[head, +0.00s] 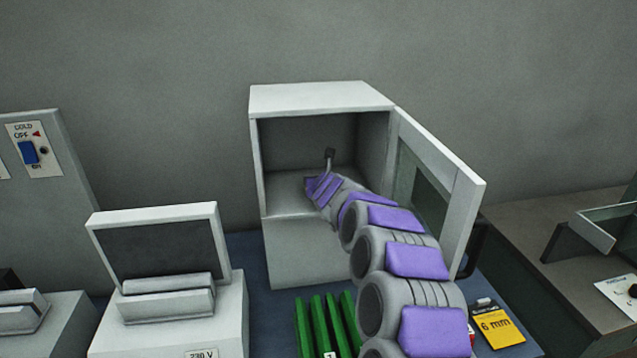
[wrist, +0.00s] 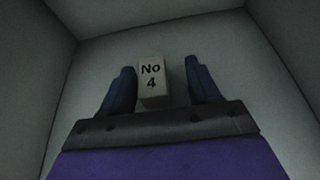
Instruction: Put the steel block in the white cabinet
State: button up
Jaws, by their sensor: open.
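The white cabinet (head: 322,97) stands open in the head view, its windowed door (head: 455,190) swung out to the right. My arm reaches in through the opening, and my gripper (head: 330,155) is inside the compartment. In the wrist view my gripper (wrist: 160,64) is open, with one dark finger on each side of a pale grey block (wrist: 152,86) marked "No 4", which I take as the steel block. A gap shows at its right; at its left the finger is very close, and I cannot tell if it touches. I cannot make out the block in the head view.
Several green bars (head: 325,325) lie in front of the cabinet, beside my arm. A yellow "6 mm" packet (head: 497,327) lies to the right. A white 230 V device (head: 170,315) with a raised lid stands at left. A grey bench (head: 560,240) is at right.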

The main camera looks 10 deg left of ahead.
jog(key=shift+s+a+b, duration=0.15)
jog(key=shift+s+b, duration=0.3)
jog(key=shift+b, duration=0.1)
jog(key=b+v, duration=0.5)
jog(key=v, duration=0.6)
jog(key=shift+s, duration=0.1)
